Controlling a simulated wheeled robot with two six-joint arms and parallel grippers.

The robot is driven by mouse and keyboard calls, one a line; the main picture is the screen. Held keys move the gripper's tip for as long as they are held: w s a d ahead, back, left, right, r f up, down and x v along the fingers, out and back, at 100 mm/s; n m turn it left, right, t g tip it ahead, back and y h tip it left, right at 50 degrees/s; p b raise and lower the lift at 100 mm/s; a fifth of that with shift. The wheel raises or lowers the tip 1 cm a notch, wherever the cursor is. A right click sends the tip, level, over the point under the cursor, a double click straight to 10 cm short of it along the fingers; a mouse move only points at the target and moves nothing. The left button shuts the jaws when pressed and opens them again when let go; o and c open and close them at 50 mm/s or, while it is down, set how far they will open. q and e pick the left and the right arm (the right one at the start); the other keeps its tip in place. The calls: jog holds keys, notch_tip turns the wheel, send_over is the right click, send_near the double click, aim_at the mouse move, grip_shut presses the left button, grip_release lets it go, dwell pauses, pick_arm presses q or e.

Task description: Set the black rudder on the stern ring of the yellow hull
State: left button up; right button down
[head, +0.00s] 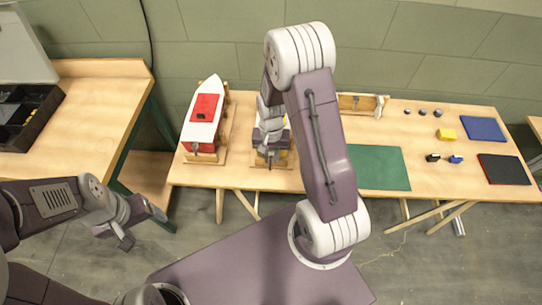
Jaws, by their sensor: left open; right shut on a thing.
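The yellow hull (283,158) stands on a wooden cradle on the long table, mostly hidden behind my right arm; only bits of yellow and white show. My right gripper (268,157) is at the near, stern end of this hull. It is shut on a small dark piece, which looks like the black rudder (270,162); its outline is hard to make out. I cannot tell whether it touches the stern ring, which is hidden. My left gripper (141,228) is open and empty over the floor, left of the long table.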

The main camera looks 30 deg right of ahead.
jog(key=shift+f+b, duration=0.4)
jog(key=shift+f, duration=0.6)
dwell(0.8)
jog(key=c, duration=1.3)
grip_release()
jog(key=shift+o, duration=0.2)
jog(key=shift+r, duration=0.1)
notch_tip(320, 180, up, 8)
jog(key=p, duration=0.7)
